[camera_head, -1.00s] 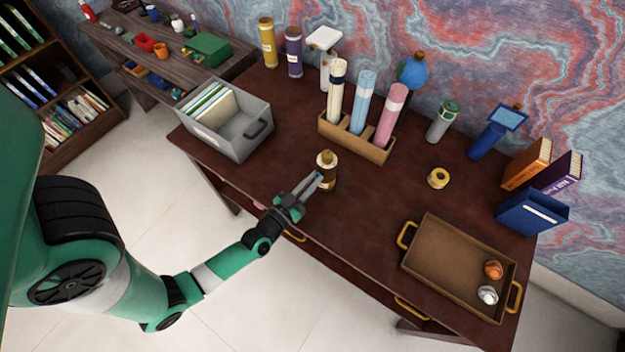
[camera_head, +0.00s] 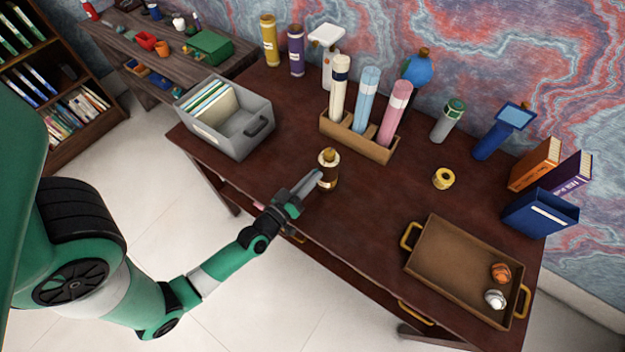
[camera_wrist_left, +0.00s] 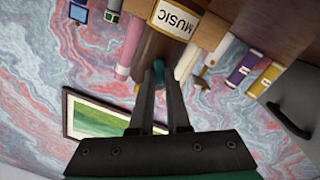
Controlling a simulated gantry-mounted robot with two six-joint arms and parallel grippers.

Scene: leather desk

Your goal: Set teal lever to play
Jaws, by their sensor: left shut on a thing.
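A brown and gold bottle-shaped object (camera_head: 328,172) stands upright near the desk's front edge. In the left wrist view its cream label reads "MUSIC" (camera_wrist_left: 176,18) and appears upside down. A small teal lever (camera_wrist_left: 159,68) sticks out from its brown body in the wrist view. My left gripper (camera_head: 316,182) reaches it from the front left. In the wrist view, the fingers (camera_wrist_left: 159,80) are shut on the teal lever, hiding most of it. I cannot read any play marking. My right gripper is in neither view.
A wooden holder (camera_head: 352,145) with several rolled tubes stands behind. A grey file box (camera_head: 245,140) is at left. A yellow ring (camera_head: 443,179) and a brown tray (camera_head: 445,255) holding two small objects are at right. The desk around the bottle is clear.

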